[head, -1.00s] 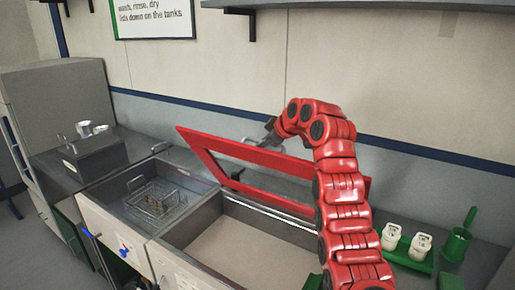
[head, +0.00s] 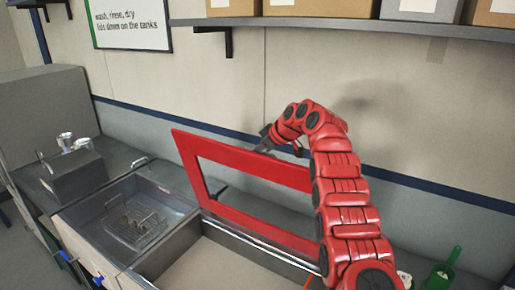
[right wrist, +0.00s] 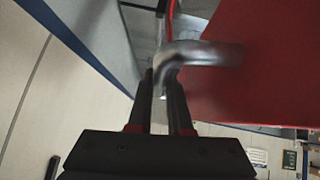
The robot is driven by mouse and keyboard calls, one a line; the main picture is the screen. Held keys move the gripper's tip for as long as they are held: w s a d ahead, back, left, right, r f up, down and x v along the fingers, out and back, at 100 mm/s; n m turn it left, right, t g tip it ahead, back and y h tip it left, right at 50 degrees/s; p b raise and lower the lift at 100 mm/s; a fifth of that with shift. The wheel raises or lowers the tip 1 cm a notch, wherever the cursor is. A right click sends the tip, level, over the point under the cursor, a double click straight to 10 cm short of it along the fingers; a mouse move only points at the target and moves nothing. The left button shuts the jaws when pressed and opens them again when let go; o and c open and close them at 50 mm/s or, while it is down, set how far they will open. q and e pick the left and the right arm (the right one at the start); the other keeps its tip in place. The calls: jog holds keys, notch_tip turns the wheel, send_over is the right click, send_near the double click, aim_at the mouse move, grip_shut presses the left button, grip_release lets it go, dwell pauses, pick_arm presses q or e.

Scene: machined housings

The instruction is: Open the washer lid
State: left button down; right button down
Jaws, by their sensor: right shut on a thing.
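The washer lid (head: 185,150) is a red frame with a large opening, standing steeply raised over the right-hand tank (head: 190,262) in the head view. My right gripper (head: 266,143) is at the lid's upper edge, reaching from behind it. In the right wrist view my right gripper (right wrist: 166,88) is shut on the bent metal handle (right wrist: 205,53), which is fixed to the red lid (right wrist: 270,75). My red right arm hides the lid's right end. My left gripper is not in view.
A tank with a wire basket (head: 135,222) is at left, beside a grey box (head: 75,177) with a handle. A shelf (head: 400,30) with boxes runs along the wall above. A green scoop container (head: 438,275) stands at lower right.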

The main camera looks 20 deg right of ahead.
jog(key=shift+f, duration=0.2)
jog(key=c, duration=1.2)
grip_release()
jog(key=o, duration=0.4)
jog(key=shift+w+d, duration=0.1)
jog(key=shift+d, duration=0.05)
jog(key=shift+c, duration=0.2)
jog(key=shift+r, duration=0.1)
